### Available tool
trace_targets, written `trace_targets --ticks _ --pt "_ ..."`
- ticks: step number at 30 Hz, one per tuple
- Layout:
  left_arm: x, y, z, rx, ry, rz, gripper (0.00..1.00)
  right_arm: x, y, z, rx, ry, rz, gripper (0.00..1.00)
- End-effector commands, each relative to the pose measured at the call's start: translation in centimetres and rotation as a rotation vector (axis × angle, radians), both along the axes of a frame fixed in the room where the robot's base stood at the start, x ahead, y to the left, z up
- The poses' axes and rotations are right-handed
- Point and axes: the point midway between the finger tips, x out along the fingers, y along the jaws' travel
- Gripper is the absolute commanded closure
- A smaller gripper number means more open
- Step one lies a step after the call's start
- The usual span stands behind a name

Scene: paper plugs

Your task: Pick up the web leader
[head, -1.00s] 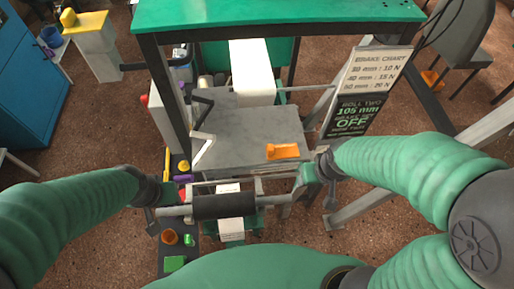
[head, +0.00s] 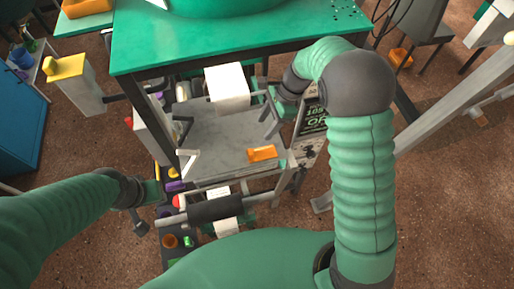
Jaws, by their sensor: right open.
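A white paper roll (head: 227,86) sits under the green tabletop, with paper hanging at its front. A white paper strip (head: 228,228) also shows below the black roller (head: 215,208) at the front. I cannot tell for certain which loose end is the web leader. My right gripper (head: 271,118) is open and empty, just right of the white roll, with its fingers pointing down over the grey plate. My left gripper (head: 146,208) is low at the left, near the left end of the roller's bar. Its fingers are partly unclear.
The grey plate (head: 225,140) carries an orange piece (head: 262,153). The green tabletop (head: 235,38) overhangs the back. A dark sign (head: 313,118) is partly hidden behind my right arm. Small coloured parts lie on a dark strip at the left. A grey slanted beam (head: 450,105) stands at the right.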

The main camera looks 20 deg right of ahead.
Motion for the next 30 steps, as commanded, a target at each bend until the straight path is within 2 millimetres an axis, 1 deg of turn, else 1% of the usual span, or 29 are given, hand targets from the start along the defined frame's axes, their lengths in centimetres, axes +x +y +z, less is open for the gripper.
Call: trace_targets --ticks 2,5,9,13,15,18,20,23,24,27,30 --pt "0.0 0.0 0.3 0.0 0.001 0.0 0.63 0.1 0.3 -0.6 0.007 0.011 -0.015 0.47" --pt "0.0 0.0 0.7 0.0 0.001 -0.001 0.63 -0.1 1.2 -2.6 0.004 0.013 -0.015 0.47" --pt "0.0 0.0 1.5 0.0 0.001 -0.001 0.63 0.0 2.7 -6.1 0.003 0.013 -0.012 0.47" --pt "0.0 0.0 2.1 0.0 0.001 -0.001 0.63 0.0 4.0 -8.9 0.001 0.01 -0.012 0.47" --pt "0.0 0.0 2.3 0.0 0.001 -0.001 0.63 0.1 4.4 -10.0 0.001 0.008 -0.011 0.47" --pt "0.0 0.0 2.5 0.0 0.001 0.0 0.63 0.0 4.7 -10.8 0.002 0.008 -0.012 0.47" --pt "0.0 0.0 3.2 0.0 0.001 0.0 0.63 -0.1 5.0 -11.3 0.002 0.008 -0.011 0.47" --pt "0.0 0.0 4.5 0.0 0.001 0.0 0.63 -0.1 5.7 -12.8 0.001 0.01 -0.011 0.47" --pt "0.0 0.0 4.8 0.0 0.0 0.0 0.63 -0.1 5.9 -13.6 0.001 0.009 -0.011 0.47" --pt "0.0 0.0 5.0 0.0 0.0 0.0 0.63 0.0 6.4 -15.0 0.003 0.005 -0.01 0.47" --pt "0.0 0.0 4.9 0.0 0.0 -0.001 0.63 0.1 6.6 -15.5 0.003 0.004 -0.011 0.47"
